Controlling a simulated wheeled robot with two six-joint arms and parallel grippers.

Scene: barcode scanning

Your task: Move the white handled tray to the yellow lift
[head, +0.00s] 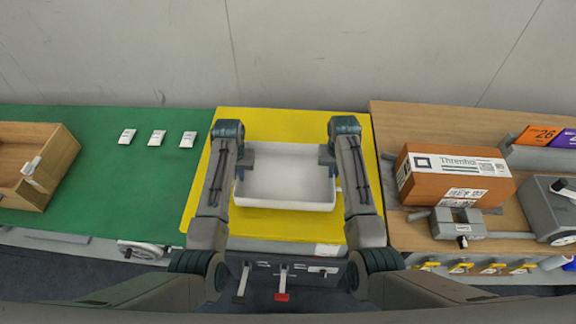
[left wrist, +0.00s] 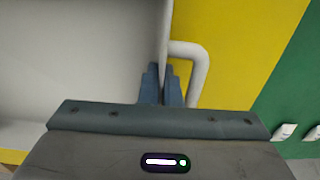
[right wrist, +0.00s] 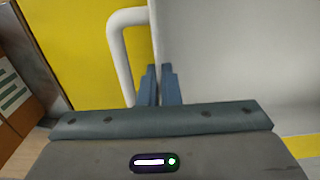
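The white handled tray (head: 285,206) is empty and sits over the yellow lift (head: 290,120), within its outline in the head view. I cannot tell whether it rests on the lift or hangs just above it. My left gripper (head: 244,160) is at the tray's left wall. In the left wrist view its fingers (left wrist: 162,85) are close together on the tray wall beside a handle (left wrist: 199,70). My right gripper (head: 328,155) is at the right wall. In the right wrist view its fingers (right wrist: 158,85) close on the wall beside the other handle (right wrist: 121,55).
A green table (head: 130,185) with several small white packets and a wooden box (head: 60,165) lies left. A wooden table (head: 420,120) on the right holds an orange-brown carton (head: 430,180), a grey clamp (head: 455,225) and a grey machine (head: 545,215). A wall stands behind.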

